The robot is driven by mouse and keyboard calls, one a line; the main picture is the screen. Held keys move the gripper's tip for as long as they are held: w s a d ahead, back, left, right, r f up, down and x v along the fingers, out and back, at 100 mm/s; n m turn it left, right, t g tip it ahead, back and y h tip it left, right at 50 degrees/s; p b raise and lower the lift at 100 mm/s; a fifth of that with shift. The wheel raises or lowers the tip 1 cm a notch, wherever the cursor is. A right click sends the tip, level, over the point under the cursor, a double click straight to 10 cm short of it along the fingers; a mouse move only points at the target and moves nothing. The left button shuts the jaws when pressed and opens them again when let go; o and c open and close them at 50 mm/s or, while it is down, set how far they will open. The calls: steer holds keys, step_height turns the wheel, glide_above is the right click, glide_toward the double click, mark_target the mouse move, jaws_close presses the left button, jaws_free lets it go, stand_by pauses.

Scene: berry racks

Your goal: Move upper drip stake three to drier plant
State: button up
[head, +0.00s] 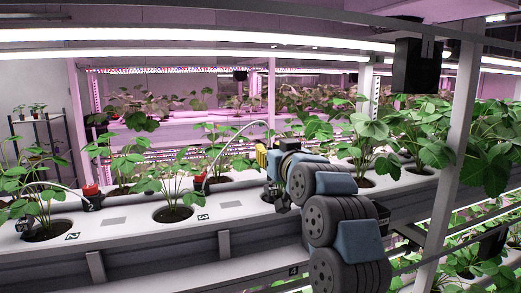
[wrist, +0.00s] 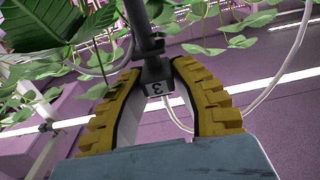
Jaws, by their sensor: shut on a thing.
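My gripper (wrist: 156,72) has yellow ribbed fingers and is shut on drip stake three (wrist: 150,45), a dark grey stake with a white "3" tag. The stake's lower end is not clear in the wrist view. In the head view my gripper (head: 262,156) is above the white trough (head: 120,222), among leaves, and the stake is hard to make out. A white tube (head: 238,132) arcs from a red-topped fitting (head: 199,183) to near my gripper. Potted strawberry plants stand in the trough's round holes, one (head: 172,190) left of my gripper.
Another red-topped fitting (head: 90,192) with a white tube stands farther left. Number tags, including a "3" (head: 203,217), lie on the trough. A white post (head: 456,150) stands right of my arm. Dense foliage (head: 365,135) crowds the right side. Bare trough lies between the holes.

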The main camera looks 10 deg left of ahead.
steer(key=w+d+f+b, duration=0.1)
steer(key=w+d+f, duration=0.1)
steer(key=d+f, duration=0.2)
steer(key=shift+w+d+f, duration=0.3)
steer(key=shift+d+f, duration=0.05)
steer(key=shift+d, duration=0.35)
stand_by(0.4)
stand_by(0.4)
steer(key=shift+f+b, duration=0.5)
steer(key=shift+b, duration=0.95)
stand_by(1.7)
steer(key=shift+f+b, duration=0.95)
steer(key=shift+f, duration=0.75)
steer(key=o, duration=1.3)
steer(key=shift+r, duration=0.2)
